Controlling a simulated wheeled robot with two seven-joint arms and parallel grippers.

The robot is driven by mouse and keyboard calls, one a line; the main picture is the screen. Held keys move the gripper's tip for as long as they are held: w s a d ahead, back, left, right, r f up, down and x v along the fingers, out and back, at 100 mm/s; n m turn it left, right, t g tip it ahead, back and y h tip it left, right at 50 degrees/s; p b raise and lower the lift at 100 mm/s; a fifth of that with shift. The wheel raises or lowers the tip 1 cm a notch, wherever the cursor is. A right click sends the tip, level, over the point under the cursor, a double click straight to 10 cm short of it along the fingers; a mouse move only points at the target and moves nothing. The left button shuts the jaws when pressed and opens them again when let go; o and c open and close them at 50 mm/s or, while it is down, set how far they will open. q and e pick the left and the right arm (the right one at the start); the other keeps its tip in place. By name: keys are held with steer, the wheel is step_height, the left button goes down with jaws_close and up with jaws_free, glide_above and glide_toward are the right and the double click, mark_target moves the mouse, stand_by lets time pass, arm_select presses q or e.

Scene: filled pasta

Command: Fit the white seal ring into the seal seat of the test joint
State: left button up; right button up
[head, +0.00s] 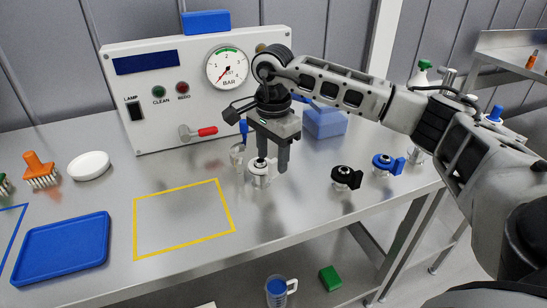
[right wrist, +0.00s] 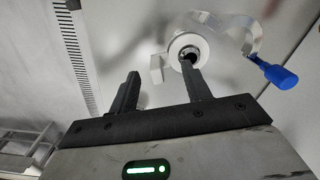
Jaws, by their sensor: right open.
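The white seal ring (head: 258,163), with a side tab, sits on a small metal post on the bench, in front of the test panel. In the right wrist view the ring (right wrist: 178,45) shows a dark centre, and its tab lies between the two fingers in the picture. My right gripper (head: 270,160) points down over the ring, open; one fingertip overlaps the ring's centre in the wrist view. I cannot tell whether it touches. A metal part with a blue handle (head: 243,128) stands just behind. I cannot make out the seal seat. My left gripper is out of view.
A black ring (head: 345,174) and a blue ring (head: 384,160) with tabs stand to the right. A red-handled fitting (head: 207,131) is on the panel (head: 125,95). A yellow-outlined area (head: 185,215) is empty. A blue tray (head: 62,248) and white dish (head: 88,165) are left.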

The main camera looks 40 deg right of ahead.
steer(key=shift+r+p, duration=0.45)
steer(key=shift+r, duration=0.35)
steer(key=shift+s+r+p, duration=0.15)
steer(key=shift+r+p, duration=1)
steer(key=shift+r, duration=0.45)
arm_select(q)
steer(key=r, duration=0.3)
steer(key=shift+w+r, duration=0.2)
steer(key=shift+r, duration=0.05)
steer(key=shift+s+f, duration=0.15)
arm_select(e)
steer(key=shift+r, duration=0.45)
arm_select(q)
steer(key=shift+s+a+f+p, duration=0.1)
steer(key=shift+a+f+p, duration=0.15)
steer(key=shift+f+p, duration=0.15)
arm_select(e)
step_height(320, 180, up, 15)
